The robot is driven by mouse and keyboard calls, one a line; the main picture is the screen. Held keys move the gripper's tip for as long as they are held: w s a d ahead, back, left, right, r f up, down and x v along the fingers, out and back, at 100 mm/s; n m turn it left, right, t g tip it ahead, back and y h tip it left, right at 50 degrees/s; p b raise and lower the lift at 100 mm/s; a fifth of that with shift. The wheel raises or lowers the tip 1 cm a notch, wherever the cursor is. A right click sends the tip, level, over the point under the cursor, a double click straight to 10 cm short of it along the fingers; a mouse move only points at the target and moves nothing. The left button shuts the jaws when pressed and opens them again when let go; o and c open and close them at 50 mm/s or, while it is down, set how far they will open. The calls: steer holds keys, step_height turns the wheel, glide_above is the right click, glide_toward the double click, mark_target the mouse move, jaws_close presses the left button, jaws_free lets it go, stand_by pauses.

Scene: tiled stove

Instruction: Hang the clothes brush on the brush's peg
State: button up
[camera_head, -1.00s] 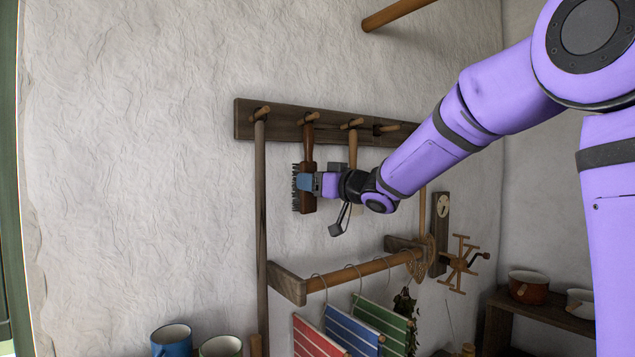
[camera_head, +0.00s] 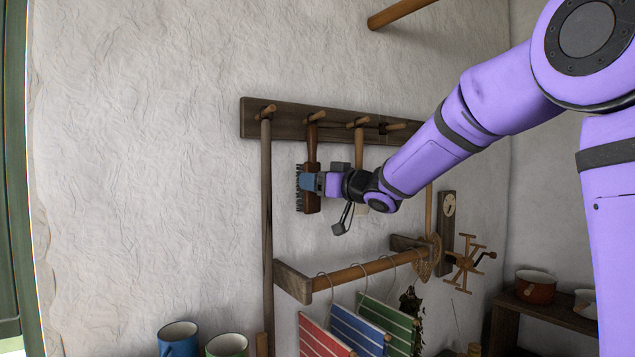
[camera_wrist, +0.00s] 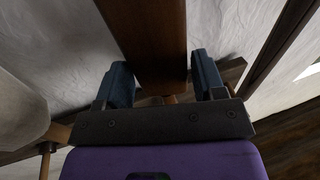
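The clothes brush (camera_head: 312,201) is upright, with a brown wooden back and dark bristles facing left. Its handle runs up to the second peg from the left (camera_head: 316,117) on the wall rail. I cannot tell whether the peg passes through the handle or the handle is only in front of it. My gripper (camera_head: 318,184) is at the brush's body, below the rail. In the wrist view the blue-grey fingers (camera_wrist: 163,83) stand on both sides of the brown brush (camera_wrist: 155,40) and appear closed against it. The bristles are hidden there.
The peg rail (camera_head: 288,126) also bears a long pole (camera_head: 266,200) at left and a wooden-handled tool (camera_head: 359,148) just right of the brush. Below, a towel bar (camera_head: 345,275) sticks out with striped cloths (camera_head: 355,328) on hangers. Mugs (camera_head: 178,338) stand lower left.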

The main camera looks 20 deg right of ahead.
steer(key=o, duration=0.3)
steer(key=s+d+f+m+h, duration=0.1)
steer(key=s+d+m+h, duration=0.1)
steer(key=s+d+h, duration=0.4)
steer(key=s+d+m+h, duration=0.2)
steer(key=s+d+m, duration=0.15)
steer(key=s, duration=0.55)
steer(key=s+a+f+g+h, duration=0.1)
steer(key=s+f+g, duration=0.4)
steer(key=s, duration=0.8)
steer(key=s+a+f+m+g+h, duration=0.1)
steer(key=s+f+g, duration=0.4)
steer(key=s+f, duration=0.5)
steer(key=s, duration=0.3)
steer(key=shift+s+g, duration=0.2)
steer(key=shift+g, duration=0.1)
steer(key=shift+d+f, duration=0.1)
